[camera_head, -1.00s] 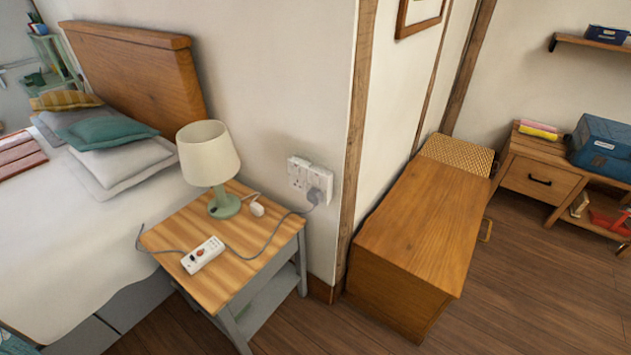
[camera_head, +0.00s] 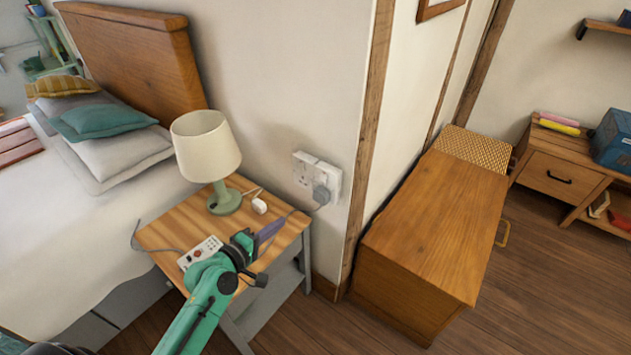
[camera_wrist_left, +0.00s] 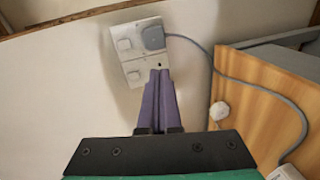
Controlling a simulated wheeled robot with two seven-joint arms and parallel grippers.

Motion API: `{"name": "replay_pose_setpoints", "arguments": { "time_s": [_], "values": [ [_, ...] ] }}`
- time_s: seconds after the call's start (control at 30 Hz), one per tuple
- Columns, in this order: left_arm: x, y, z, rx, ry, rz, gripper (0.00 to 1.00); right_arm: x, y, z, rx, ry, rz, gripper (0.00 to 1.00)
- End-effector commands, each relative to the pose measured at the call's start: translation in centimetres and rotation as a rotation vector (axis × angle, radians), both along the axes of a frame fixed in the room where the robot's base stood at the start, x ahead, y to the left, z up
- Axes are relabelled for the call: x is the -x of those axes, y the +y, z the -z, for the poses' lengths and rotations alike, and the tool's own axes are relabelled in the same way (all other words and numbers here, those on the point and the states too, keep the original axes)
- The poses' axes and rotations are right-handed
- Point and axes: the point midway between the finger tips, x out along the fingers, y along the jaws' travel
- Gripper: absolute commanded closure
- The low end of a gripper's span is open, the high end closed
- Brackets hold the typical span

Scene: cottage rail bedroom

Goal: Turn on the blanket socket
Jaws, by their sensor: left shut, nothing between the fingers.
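A white double wall socket (camera_head: 317,177) is on the wall above the nightstand's right side. A grey plug (camera_head: 321,194) sits in one outlet, with a grey cable running from it. In the left wrist view the socket plate (camera_wrist_left: 133,70) shows the grey plug (camera_wrist_left: 153,38), one outlet without a plug and two pale switches. Whether each switch is on or off cannot be told. My left gripper (camera_head: 277,227) is shut and empty over the nightstand, below and left of the socket. Its purple fingertips (camera_wrist_left: 159,73) overlap the socket's lower edge in the wrist view; contact cannot be judged. My right gripper is not in view.
The wooden nightstand (camera_head: 165,236) carries a lamp (camera_head: 206,148), a loose white plug (camera_head: 259,206) and a white controller (camera_head: 207,246) with a red button. A bed (camera_head: 75,240) stands left. A wooden chest (camera_head: 430,225) stands right, past the wall corner.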

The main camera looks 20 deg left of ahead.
Motion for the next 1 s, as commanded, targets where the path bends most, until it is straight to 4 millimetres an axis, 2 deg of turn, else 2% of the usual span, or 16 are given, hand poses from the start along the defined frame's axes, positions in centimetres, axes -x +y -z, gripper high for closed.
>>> {"name": "replay_pose_setpoints", "arguments": {
  "time_s": [0.03,0.07,0.17,0.43,0.57,0.67,1.0],
  "values": [
    [-0.1,-0.6,-2.1,0.046,-0.030,0.013,1.00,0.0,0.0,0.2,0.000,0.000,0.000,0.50],
    [-0.1,-0.9,-3.1,0.071,-0.042,0.018,1.00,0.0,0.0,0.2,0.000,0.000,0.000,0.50],
    [-0.1,-1.4,-4.8,0.114,-0.063,0.030,1.00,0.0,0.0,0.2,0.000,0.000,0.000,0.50],
    [-0.2,-1.5,-5.0,0.117,-0.065,0.031,1.00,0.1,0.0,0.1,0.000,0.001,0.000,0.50],
    [-0.9,-1.7,-5.0,0.118,-0.066,0.029,1.00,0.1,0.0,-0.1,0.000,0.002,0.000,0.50],
    [-2.3,-2.3,-5.0,0.117,-0.068,0.029,1.00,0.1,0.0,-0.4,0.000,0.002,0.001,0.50],
    [-9.1,-5.0,-4.0,0.115,-0.067,0.030,1.00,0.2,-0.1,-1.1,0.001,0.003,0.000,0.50]
  ]
}}
